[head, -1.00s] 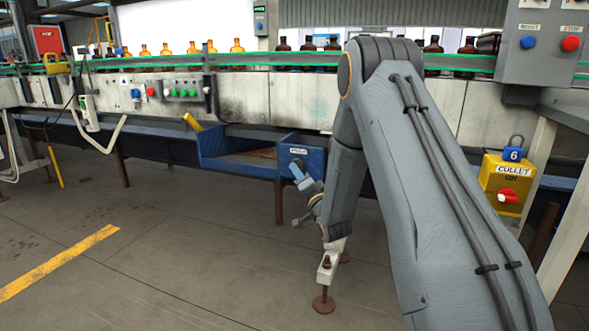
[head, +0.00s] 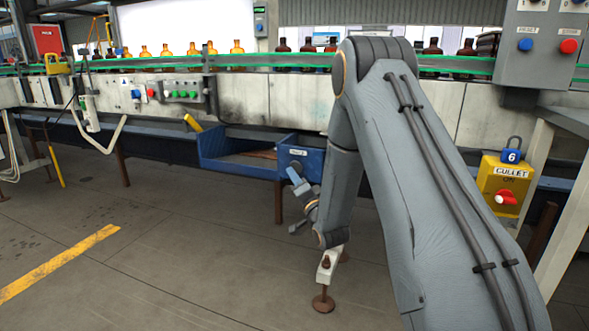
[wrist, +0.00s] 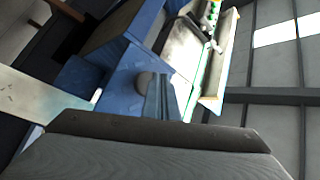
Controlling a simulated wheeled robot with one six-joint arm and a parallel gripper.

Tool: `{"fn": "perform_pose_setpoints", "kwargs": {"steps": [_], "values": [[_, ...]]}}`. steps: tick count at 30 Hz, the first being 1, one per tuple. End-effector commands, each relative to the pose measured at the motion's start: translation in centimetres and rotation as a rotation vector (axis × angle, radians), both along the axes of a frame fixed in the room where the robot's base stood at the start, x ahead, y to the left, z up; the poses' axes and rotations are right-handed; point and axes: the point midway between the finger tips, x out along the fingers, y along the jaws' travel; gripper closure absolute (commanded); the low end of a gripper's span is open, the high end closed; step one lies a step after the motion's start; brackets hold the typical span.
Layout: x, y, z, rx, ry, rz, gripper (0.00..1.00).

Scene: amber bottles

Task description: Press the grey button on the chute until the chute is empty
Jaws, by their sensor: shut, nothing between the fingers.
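The blue chute (head: 212,160) hangs below the conveyor in the head view, with a brown patch (head: 262,154) inside its tray; I cannot tell what the patch is. The chute's blue end box (head: 287,160) carries a small white label. In the wrist view a round grey button (wrist: 144,82) sits on the blue face (wrist: 122,84). My gripper (head: 293,174) is shut and empty, its tip just in front of the box. In the wrist view my gripper (wrist: 156,92) overlaps the button's right side. I cannot tell whether they touch.
Amber and dark bottles (head: 238,46) stand on the green-edged conveyor above. A yellow cullet box (head: 505,182) with a red switch and blue padlock is at the right. A control box (head: 546,45) hangs above it. The floor (head: 150,230) at front left is clear.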

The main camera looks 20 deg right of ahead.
Motion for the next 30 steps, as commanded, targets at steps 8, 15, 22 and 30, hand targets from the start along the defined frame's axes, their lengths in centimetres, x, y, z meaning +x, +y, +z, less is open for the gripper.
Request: {"fn": "perform_pose_setpoints", "kwargs": {"steps": [8,15,22,30], "values": [[-0.2,0.2,0.0,0.001,0.001,0.001,1.0],[-1.6,1.3,0.1,0.001,0.002,0.003,1.0],[-3.3,2.5,0.0,0.0,0.001,0.002,1.0],[-4.0,2.9,0.0,0.0,0.0,0.0,1.0]]}}
